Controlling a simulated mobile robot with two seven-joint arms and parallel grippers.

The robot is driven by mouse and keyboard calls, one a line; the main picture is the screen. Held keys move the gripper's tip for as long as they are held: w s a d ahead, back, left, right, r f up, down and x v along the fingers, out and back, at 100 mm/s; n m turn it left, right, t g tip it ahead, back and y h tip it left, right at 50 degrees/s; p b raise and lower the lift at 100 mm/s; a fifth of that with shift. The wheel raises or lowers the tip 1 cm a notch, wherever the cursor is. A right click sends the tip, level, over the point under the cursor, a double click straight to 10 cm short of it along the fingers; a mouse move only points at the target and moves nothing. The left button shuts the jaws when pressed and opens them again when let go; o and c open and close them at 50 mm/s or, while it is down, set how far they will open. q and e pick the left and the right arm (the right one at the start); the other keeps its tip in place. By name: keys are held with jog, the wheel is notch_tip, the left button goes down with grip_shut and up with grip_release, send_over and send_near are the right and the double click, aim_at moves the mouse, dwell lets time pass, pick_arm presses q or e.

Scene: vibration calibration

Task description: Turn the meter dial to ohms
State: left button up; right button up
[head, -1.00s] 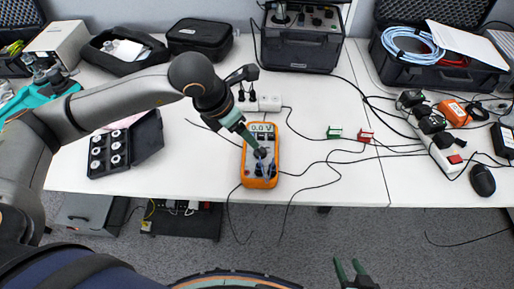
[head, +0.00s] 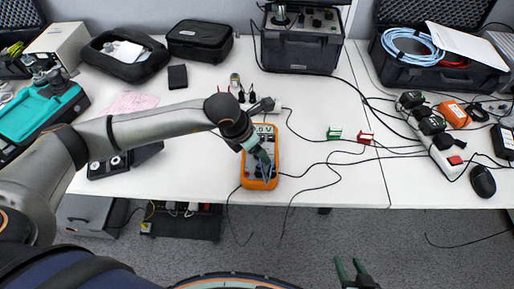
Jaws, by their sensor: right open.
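The orange multimeter (head: 273,180) lies on the white table, left of the middle. Its dial is mostly hidden under my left gripper, so its setting cannot be read. My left gripper (head: 263,166) reaches in from the left, with its green fingers down over the middle of the meter's face. Whether the fingers touch the dial, and how far apart they are, cannot be told. My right gripper (head: 351,272) is open and empty at the bottom of the view, in front of the table and away from the meter.
Black cables run from the meter across the table. A green clip (head: 334,133) and a red clip (head: 365,138) lie to its right. A power strip (head: 440,148) and black mouse (head: 482,181) are farther right. An open black case (head: 305,40) stands behind.

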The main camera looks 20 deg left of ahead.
pick_arm(q)
jog(key=c, duration=0.9)
grip_shut()
pick_arm(e)
jog(key=shift+s+f, duration=0.1)
jog(key=shift+s, duration=0.05)
jog(key=shift+s+f, duration=0.1)
jog(key=shift+f, duration=0.05)
